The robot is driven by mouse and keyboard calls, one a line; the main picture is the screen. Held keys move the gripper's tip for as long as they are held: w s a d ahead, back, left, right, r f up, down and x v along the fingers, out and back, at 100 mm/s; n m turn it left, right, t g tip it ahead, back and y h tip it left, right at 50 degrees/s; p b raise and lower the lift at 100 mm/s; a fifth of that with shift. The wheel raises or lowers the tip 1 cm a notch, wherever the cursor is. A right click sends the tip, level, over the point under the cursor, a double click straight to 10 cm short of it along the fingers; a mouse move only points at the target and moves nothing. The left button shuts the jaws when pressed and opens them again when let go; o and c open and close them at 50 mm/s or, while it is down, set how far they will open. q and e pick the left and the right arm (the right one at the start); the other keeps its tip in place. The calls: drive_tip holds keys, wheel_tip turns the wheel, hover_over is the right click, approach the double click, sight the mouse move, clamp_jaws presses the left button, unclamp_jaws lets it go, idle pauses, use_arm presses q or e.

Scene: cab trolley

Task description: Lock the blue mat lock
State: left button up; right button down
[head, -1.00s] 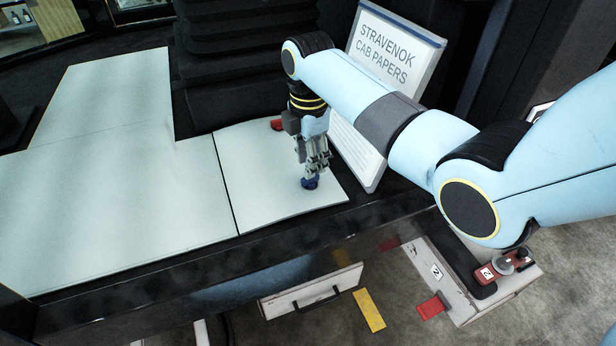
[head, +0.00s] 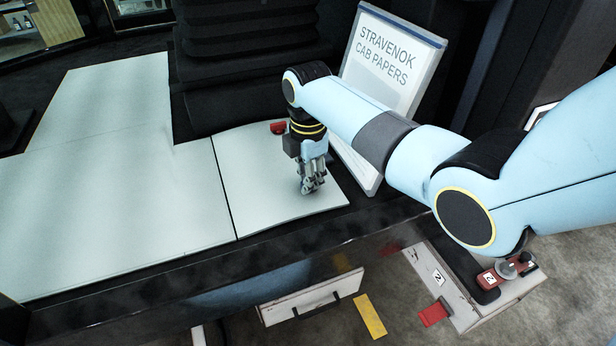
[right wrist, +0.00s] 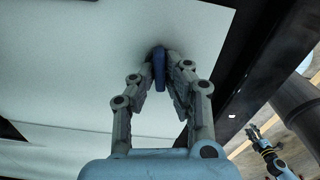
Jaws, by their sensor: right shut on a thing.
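The blue mat lock (right wrist: 159,68) is a small upright blue knob on the pale mat (head: 262,190), seen in the right wrist view between my right gripper's fingertips (right wrist: 162,62). In the head view my right gripper (head: 311,187) points down at the mat's right part and its fingers hide the lock. My right gripper is shut on the lock. A small gripper on a light blue arm, seemingly my left one (right wrist: 253,131), shows at the lower right of the right wrist view; its jaws are too small to read.
A red knob (head: 278,128) sits at the mat's back edge. The "Stravenok Cab Papers" board (head: 392,60) leans close behind my right arm. Below the dark front edge are a drawer (head: 310,298), a yellow strip (head: 369,315) and a red block (head: 433,313). The mat's left is clear.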

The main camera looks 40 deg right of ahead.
drive_tip(key=shift+r+m+p, duration=0.3)
drive_tip(key=shift+m+p, duration=0.5)
drive_tip(key=shift+p, duration=0.5)
drive_tip(key=shift+f+m, duration=0.15)
drive_tip(key=shift+m, duration=0.15)
drive_tip(key=shift+f, duration=0.15)
drive_tip(key=c, duration=1.4)
unclamp_jaws()
wheel_tip(320, 180, up, 12)
